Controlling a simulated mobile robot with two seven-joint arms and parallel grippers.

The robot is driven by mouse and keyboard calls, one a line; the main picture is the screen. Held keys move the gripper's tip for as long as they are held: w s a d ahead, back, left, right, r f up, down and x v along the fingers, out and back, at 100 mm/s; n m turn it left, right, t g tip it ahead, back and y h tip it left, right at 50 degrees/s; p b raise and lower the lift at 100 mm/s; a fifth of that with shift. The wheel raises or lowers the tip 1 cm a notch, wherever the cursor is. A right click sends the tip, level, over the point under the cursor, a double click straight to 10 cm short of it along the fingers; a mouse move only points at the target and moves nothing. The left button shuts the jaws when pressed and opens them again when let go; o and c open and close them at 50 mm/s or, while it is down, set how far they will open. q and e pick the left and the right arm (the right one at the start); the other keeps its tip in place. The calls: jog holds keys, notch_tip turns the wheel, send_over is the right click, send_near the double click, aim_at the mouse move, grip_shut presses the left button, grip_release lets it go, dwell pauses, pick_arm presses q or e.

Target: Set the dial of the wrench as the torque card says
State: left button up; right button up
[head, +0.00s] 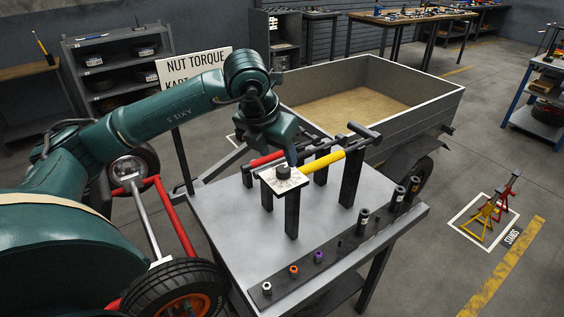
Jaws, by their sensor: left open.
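The torque card (193,66), a white sign, stands behind the workbench; "NUT TORQUE" can be read, but my left arm hides most of the rest. A wrench with a yellow handle (327,161) lies across dark posts on the bench. At its near left end is a white scale plate (290,183) with a dark round dial (284,172); its setting is too small to read. My left gripper (289,160) is open and points down just above the dial; whether it touches the dial I cannot tell. My right gripper is out of view.
A red-handled tool (264,159) rests behind the wrench. A dark socket rail (334,255) runs along the bench's (222,210) front edge. A trailer (408,118) stands behind; a wheel (173,290) is at the lower left. Floor right of the bench is clear up to the stands (491,211).

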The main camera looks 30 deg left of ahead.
aim_at(283, 169)
pick_arm(q)
jog(key=x, duration=0.4)
jog(key=shift+f, duration=0.1)
jog(key=shift+w+f+p, duration=0.3)
jog(key=shift+f, duration=0.25)
jog(key=shift+c, duration=0.5)
